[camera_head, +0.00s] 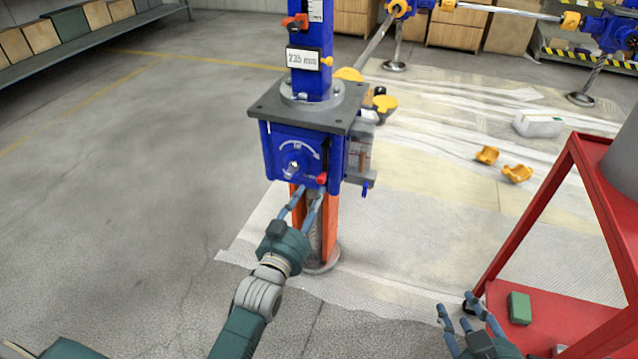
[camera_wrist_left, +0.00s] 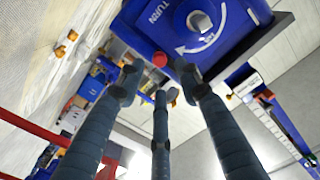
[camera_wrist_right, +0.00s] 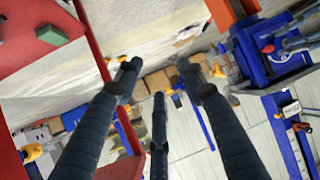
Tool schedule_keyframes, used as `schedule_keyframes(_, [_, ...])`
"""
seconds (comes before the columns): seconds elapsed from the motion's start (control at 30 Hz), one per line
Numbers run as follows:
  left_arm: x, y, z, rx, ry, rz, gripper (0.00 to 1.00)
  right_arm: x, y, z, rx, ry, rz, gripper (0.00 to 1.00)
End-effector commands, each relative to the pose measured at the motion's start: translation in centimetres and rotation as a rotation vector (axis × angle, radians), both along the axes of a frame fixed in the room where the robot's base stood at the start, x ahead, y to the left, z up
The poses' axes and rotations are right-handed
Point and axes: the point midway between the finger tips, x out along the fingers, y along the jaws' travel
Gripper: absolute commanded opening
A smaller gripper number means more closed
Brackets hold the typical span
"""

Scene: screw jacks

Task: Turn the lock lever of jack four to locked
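A blue screw jack (camera_head: 276,155) with an orange post below stands in front of me; I see no readable number naming it as four. Its front carries a dial with a curved arrow and a metal stub (camera_head: 293,168). A red ball knob (camera_head: 321,179), seemingly the lock lever's end, sits at the dial's lower right. My left gripper (camera_head: 311,192) is open just below the knob. In the left wrist view the red knob (camera_wrist_left: 159,59) shows between the spread fingertips; I cannot tell if they touch it. My right gripper (camera_head: 456,304) is open and empty at lower right.
A red cart (camera_head: 540,310) with a green block (camera_head: 519,308) stands at right. Yellow pieces (camera_head: 517,173) and a white container (camera_head: 537,124) lie on the floor behind. A 235 mm label (camera_head: 303,59) is on the column. Floor at left is clear.

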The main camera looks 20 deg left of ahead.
Motion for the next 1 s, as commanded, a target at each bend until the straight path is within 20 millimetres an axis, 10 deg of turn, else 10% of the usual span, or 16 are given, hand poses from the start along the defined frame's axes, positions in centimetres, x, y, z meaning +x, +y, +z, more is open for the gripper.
schedule_keyframes(0.5, [6.5,-0.2,-0.2,-0.002,0.001,-0.001,0.35,4.1,2.3,9.0,0.103,-0.423,0.028,0.4])
schedule_keyframes(1.0, [7.6,-0.3,-0.1,-0.001,0.003,0.0,0.35,4.4,2.6,11.0,0.122,-0.501,0.033,0.4])
